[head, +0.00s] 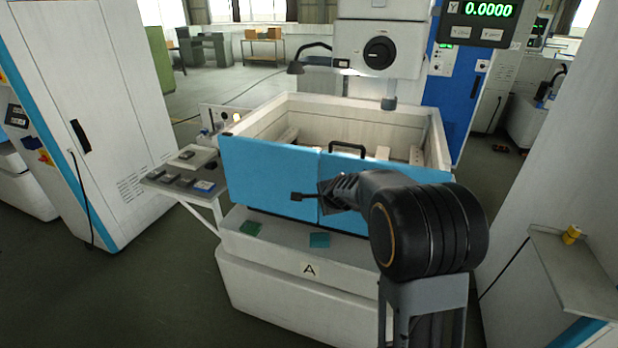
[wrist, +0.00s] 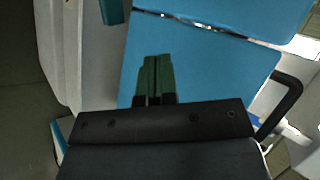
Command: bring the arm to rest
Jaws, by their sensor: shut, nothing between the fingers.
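My gripper (head: 297,197) is in front of the blue doors (head: 262,172) of the machine's tank, with its tip pointing left. My arm reaches up from the lower right. In the wrist view the two green fingers (wrist: 155,78) are together with nothing held between them, seen over the blue panel (wrist: 200,65). I cannot tell whether the fingertips touch the panel.
The open tank (head: 440,130) stands behind the doors, with a black handle (head: 348,147) on top. A side shelf (head: 168,192) with small items is at left. Teal pieces (head: 319,240) lie on the front ledge. A cabinet (head: 560,130) stands at right. Floor is clear at lower left.

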